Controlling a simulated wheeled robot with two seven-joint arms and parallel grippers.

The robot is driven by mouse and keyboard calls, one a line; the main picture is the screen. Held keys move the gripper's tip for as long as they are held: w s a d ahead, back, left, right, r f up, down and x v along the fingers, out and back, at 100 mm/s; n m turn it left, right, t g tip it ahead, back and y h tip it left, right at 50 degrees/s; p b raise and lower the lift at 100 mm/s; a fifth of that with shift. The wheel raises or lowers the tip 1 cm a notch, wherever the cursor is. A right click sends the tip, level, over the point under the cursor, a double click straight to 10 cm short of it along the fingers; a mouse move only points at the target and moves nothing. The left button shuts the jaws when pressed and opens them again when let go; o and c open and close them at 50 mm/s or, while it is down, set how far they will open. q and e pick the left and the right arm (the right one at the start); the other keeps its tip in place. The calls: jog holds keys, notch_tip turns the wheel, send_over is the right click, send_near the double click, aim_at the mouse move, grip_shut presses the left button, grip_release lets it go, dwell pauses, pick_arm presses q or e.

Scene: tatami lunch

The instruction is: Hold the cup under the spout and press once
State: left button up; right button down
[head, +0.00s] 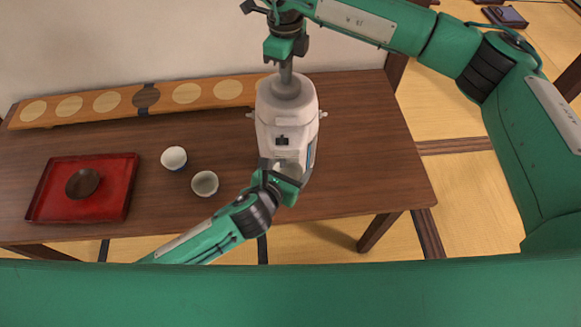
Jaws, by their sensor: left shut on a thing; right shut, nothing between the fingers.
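A white dispenser (268,108) with a grey round top (285,88) stands upright on the table. My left gripper (284,171) is low at the dispenser's front, shut on a pale cup (285,166). The cup is mostly hidden by the fingers and sits below the dispenser's front spout area (282,141). The cup's exact alignment with the spout is hard to see. My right gripper (286,68) is shut and empty, pointing straight down at the middle of the grey top. Its tips seem to meet the top; whether they press on it cannot be told.
Two more cups, a white one (174,158) and a greyish one (204,184), stand left of the dispenser. A red tray (117,196) with a dark bowl (83,183) is further left. A long wooden board (167,104) lies along the back. The brown table (375,150) is clear at right.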

pick_arm(q)
jog(key=shift+r, duration=0.15)
pick_arm(e)
jog(key=shift+f, duration=1.15)
jog(key=shift+r, duration=1.85)
jog(key=shift+r, duration=0.1)
dwell(0.8)
notch_tip(320, 180, up, 6)
jog(key=shift+f, duration=0.1)
dwell(0.5)
